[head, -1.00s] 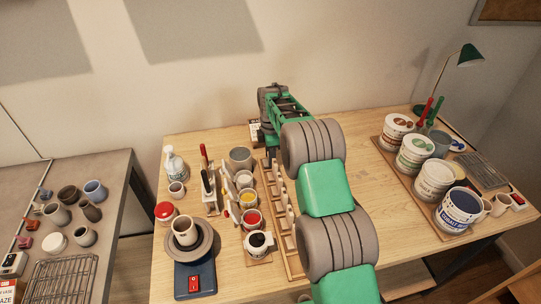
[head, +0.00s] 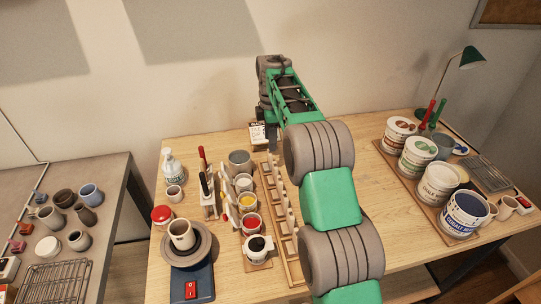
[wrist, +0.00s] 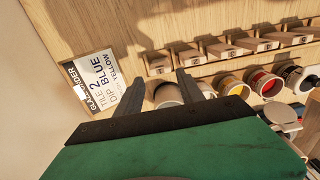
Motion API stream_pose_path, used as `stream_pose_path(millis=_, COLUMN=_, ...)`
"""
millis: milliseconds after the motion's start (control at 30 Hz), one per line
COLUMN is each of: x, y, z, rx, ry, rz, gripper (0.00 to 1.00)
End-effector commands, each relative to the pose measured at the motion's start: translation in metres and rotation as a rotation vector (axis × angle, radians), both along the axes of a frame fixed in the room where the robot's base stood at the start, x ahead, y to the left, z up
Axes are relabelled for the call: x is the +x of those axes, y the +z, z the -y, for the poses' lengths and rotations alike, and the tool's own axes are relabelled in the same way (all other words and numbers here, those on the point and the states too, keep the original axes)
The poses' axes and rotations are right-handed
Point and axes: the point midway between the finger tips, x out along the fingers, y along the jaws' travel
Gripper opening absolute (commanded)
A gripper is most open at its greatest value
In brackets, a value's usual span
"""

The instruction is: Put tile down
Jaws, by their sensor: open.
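My gripper (wrist: 158,82) is open, its two dark fingers apart with nothing held between them. In the head view it (head: 268,138) hangs at the back of the table, partly hidden by my arm. Several pale tiles stand in a row on a wooden rack (head: 296,270). In the wrist view the end tile (wrist: 159,66) shows just beyond the fingertips, between them in the picture; I cannot tell whether either finger touches it. The rack (wrist: 215,66) runs off to the right. My arm hides part of the row in the head view.
A glaze order card (wrist: 104,78) stands left of the fingers. A grey cup (head: 240,160) and glaze cups, such as the yellow one (head: 247,202), line the rack's left side. Large glaze buckets (head: 437,184) stand at right.

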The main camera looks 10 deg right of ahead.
Motion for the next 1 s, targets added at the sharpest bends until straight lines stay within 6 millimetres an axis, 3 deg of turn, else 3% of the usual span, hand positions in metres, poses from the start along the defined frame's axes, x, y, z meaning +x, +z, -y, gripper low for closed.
stream_pose_path(millis=233, x=-0.006, y=0.034, z=0.000, rx=0.000, ry=-0.043, rz=0.013, gripper=0.45)
stream_pose_path(millis=367, x=-0.033, y=0.068, z=-0.002, rx=0.006, ry=-0.216, rz=0.059, gripper=0.45)
stream_pose_path(millis=500, x=-0.086, y=0.102, z=-0.004, rx=0.030, ry=-0.488, rz=0.123, gripper=0.45)
stream_pose_path(millis=700, x=-0.176, y=0.121, z=-0.007, rx=0.099, ry=-0.880, rz=0.208, gripper=0.45)
stream_pose_path(millis=833, x=-0.239, y=0.110, z=-0.008, rx=0.163, ry=-1.132, rz=0.253, gripper=0.45)
stream_pose_path(millis=1000, x=-0.306, y=0.079, z=-0.009, rx=0.253, ry=-1.414, rz=0.291, gripper=0.45)
